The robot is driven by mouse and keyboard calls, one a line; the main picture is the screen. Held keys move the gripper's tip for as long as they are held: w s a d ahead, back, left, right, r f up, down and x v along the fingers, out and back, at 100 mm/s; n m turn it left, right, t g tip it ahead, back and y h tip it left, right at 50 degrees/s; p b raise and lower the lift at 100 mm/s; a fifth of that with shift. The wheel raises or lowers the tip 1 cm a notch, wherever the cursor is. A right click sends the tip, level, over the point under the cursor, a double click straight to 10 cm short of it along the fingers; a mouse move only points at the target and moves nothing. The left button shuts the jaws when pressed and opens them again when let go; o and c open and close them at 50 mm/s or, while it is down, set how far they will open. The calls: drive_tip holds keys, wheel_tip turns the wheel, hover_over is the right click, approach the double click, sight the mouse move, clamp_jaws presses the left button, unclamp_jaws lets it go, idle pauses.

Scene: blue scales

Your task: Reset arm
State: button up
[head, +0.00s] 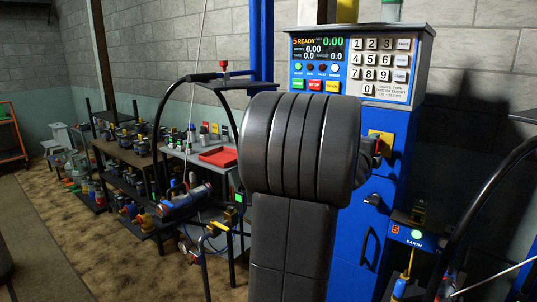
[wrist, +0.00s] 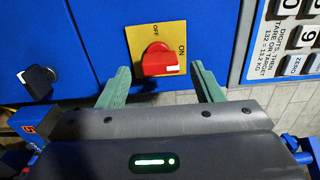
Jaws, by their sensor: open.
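My gripper (wrist: 160,68) shows in the wrist view with its two green fingers spread apart and nothing between them. A red rotary switch (wrist: 156,60) on a yellow ON/OFF plate (wrist: 139,38) lies ahead, between the fingertips in the picture. Its white mark is at the lower right, on the side of the ON word. I cannot tell whether the fingers touch the plate. In the head view my dark arm blocks the middle and hides the gripper. The yellow plate (head: 387,141) shows just right of the arm, on the blue cabinet (head: 350,235).
The scale console (head: 362,62) above reads READY and 0.00, with a keypad at right. A black knob (wrist: 38,80) is left of the switch. A workbench (head: 135,150) and grey table with a red tray (head: 218,156) stand left. A black hose (head: 470,210) curves at right.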

drive_tip(key=v, duration=1.2)
drive_tip(key=w+d+n+p, duration=0.8)
drive_tip(key=w+n+p, duration=0.3)
drive_tip(key=n+p, duration=0.6)
drive_tip(key=shift+n, duration=0.4)
drive_tip(key=shift+f, duration=0.15)
idle(0.3)
